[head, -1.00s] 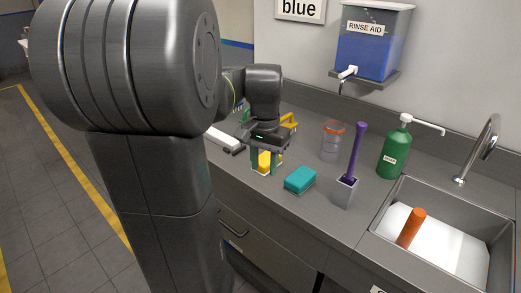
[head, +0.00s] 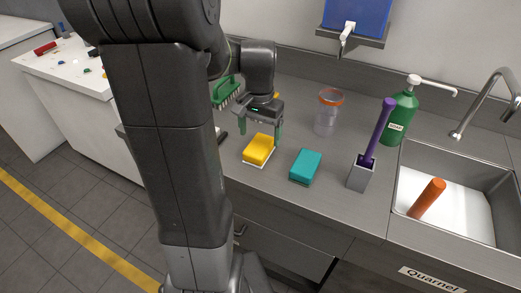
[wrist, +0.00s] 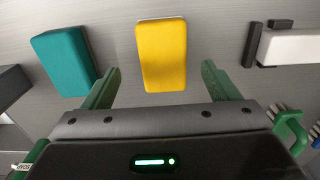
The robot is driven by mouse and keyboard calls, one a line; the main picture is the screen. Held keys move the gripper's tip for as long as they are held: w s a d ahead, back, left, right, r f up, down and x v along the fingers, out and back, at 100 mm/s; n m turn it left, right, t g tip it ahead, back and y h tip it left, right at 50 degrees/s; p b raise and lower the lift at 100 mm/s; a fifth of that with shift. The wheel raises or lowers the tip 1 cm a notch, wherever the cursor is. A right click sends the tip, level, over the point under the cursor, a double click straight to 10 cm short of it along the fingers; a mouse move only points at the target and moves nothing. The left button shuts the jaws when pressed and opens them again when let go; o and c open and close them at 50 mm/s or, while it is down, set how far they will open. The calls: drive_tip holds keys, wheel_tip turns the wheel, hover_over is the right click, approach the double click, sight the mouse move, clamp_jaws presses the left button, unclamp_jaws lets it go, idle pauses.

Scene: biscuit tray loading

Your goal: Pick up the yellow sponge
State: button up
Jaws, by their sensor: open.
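The yellow sponge (head: 259,148) lies flat on the grey counter, its pale underside showing along the lower edge. In the wrist view the yellow sponge (wrist: 161,52) is between and beyond the fingertips, with clear gaps on both sides. My gripper (head: 263,132) is open and empty, with green fingers pointing down just behind the sponge in the head view. The open fingers also show in the wrist view (wrist: 160,72).
A teal sponge (head: 305,166) lies close by on the right. Beyond it stand a purple-handled brush in a grey holder (head: 361,174), a clear tub (head: 328,113) and a green soap bottle (head: 398,118). A green brush (head: 225,93) and a white-handled tool (wrist: 290,47) lie on the other side.

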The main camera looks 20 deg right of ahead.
sight(260, 144)
drive_tip(key=shift+w+d+f, duration=0.1)
drive_tip(key=shift+w+f, duration=0.1)
drive_tip(key=shift+f, duration=1.35)
drive_tip(key=shift+w+d+f, duration=0.1)
drive_tip(key=shift+w+f, duration=0.05)
drive_tip(key=shift+f, duration=1.4)
drive_tip(key=shift+a, duration=0.1)
drive_tip(key=c, duration=1.1)
wheel_tip(260, 144, up, 10)
drive_tip(key=shift+r, duration=0.1)
